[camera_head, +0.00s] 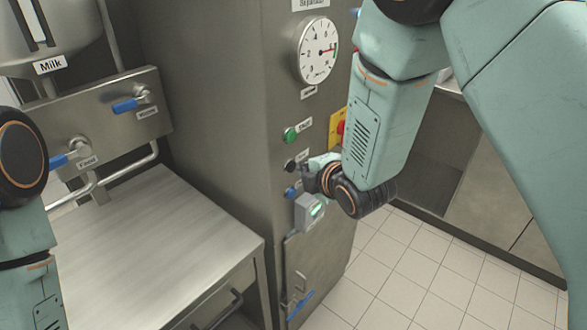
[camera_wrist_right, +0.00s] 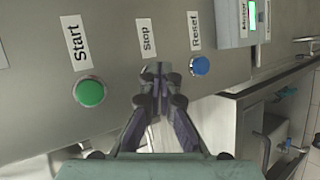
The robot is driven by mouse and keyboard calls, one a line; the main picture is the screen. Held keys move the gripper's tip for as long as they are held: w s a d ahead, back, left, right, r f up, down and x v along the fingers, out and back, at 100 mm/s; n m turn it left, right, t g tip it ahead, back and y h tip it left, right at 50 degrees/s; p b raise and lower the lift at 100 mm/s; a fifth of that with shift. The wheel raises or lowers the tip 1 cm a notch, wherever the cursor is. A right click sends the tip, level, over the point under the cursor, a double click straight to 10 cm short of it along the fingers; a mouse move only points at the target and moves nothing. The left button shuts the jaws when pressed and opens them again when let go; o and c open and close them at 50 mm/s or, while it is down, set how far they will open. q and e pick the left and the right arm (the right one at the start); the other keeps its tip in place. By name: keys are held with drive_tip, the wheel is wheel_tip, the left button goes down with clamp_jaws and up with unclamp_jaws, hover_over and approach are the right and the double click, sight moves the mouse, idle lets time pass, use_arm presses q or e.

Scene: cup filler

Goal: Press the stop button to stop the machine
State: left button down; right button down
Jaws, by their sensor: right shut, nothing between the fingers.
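The stop button (camera_head: 290,165) is a small dark button on the steel machine's front panel in the head view, between the green start button (camera_head: 290,135) and the blue reset button (camera_head: 291,192). My right gripper (camera_head: 306,168) is shut and empty, just to the right of the stop button. In the right wrist view, the closed fingertips (camera_wrist_right: 161,78) are below the "Stop" label (camera_wrist_right: 146,38), between the green start button (camera_wrist_right: 89,92) and the blue reset button (camera_wrist_right: 200,66). They hide the stop button there. I cannot tell whether they touch it. My left gripper is out of view.
A small display box (camera_head: 309,212) juts out below the buttons. A round gauge (camera_head: 318,50) is above them. A yellow plate with a red button (camera_head: 339,128) is partly hidden behind my right arm. A steel table (camera_head: 150,240) stands at left; tiled floor (camera_head: 400,270) is open at right.

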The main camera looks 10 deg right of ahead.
drive_tip(key=s+d, duration=0.3)
drive_tip(key=s, duration=0.1)
drive_tip(key=shift+s+d, duration=0.4)
idle(0.9)
drive_tip(key=s+d+f+m+g+h+b, duration=0.1)
drive_tip(key=s+d+f+m+g+b, duration=0.1)
drive_tip(key=s+f+m+g, duration=0.4)
drive_tip(key=s+d+f+m+g+h+b, duration=0.1)
drive_tip(key=s+f+m+g+b, duration=0.3)
drive_tip(key=s+f+m, duration=1.1)
drive_tip(key=s+f+g, duration=0.1)
drive_tip(key=s+f, duration=0.3)
drive_tip(key=s, duration=0.3)
drive_tip(key=s+d+f+g, duration=0.1)
drive_tip(key=s+f, duration=0.4)
drive_tip(key=s, duration=0.2)
drive_tip(key=shift+s+d+f+h+b, duration=0.15)
drive_tip(key=shift+s+d+h+b, duration=0.15)
drive_tip(key=shift+s+b, duration=0.05)
